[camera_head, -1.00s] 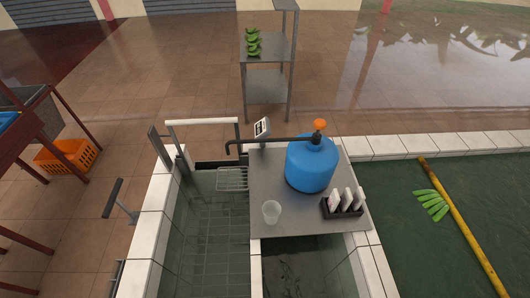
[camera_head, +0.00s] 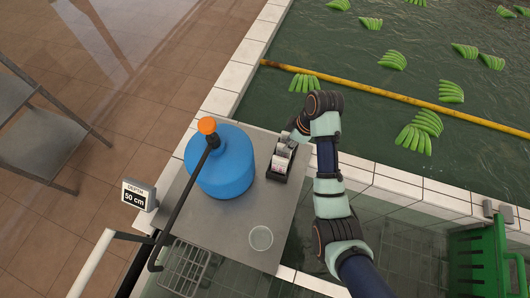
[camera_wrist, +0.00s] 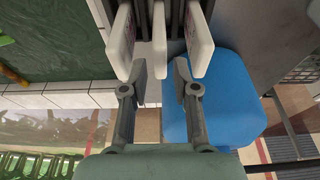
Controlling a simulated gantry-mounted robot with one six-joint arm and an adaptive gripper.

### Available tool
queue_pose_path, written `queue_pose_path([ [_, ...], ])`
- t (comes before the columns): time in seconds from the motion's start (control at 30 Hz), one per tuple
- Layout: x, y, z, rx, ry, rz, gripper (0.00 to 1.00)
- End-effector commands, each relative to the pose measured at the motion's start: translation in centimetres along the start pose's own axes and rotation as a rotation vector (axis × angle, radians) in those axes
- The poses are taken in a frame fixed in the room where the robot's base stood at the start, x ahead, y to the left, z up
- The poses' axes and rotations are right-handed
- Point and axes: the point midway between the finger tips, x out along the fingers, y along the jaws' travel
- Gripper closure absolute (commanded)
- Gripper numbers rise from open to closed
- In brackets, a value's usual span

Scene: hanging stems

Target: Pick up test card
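Three white test cards stand in a row in a small black rack (camera_head: 275,177) on the grey metal table. In the wrist view they are a left card (camera_wrist: 122,42), a middle card (camera_wrist: 158,38) and a right card (camera_wrist: 199,42). My gripper (camera_wrist: 161,76) is open, and its two fingers are apart. The near edge of the middle card shows between the fingertips, with a gap on each side. In the head view my gripper (camera_head: 297,136) is at the far end of the rack, and my wrist partly hides it and the cards.
A blue sprayer tank (camera_head: 222,165) with an orange knob and dark pipe stands left of the rack. A clear cup (camera_head: 261,238) stands at the table's front. A depth display (camera_head: 138,194) is at left. Water with green banana bunches (camera_head: 419,132) and a yellow pole lies beyond.

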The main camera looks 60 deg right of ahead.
Motion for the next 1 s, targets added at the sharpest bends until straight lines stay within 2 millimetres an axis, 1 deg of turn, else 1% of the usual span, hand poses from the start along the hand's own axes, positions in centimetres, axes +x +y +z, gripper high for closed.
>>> queue_pose_path([
  [0.2,2.5,-0.1,0.0,0.001,-0.002,-0.003,0.71],
  [0.33,3.0,-0.1,-0.1,0.001,-0.002,-0.002,0.71],
  [0.5,6.0,-0.1,-0.3,0.001,-0.003,-0.003,0.71],
  [0.6,7.3,-0.1,-0.3,0.001,-0.002,-0.002,0.71],
  [0.7,7.7,0.0,-0.3,0.0,-0.001,0.001,0.71],
  [0.87,7.7,0.0,-0.3,0.001,-0.001,0.001,0.71],
  [1.0,7.7,0.0,-0.3,0.001,-0.001,0.001,0.94],
])
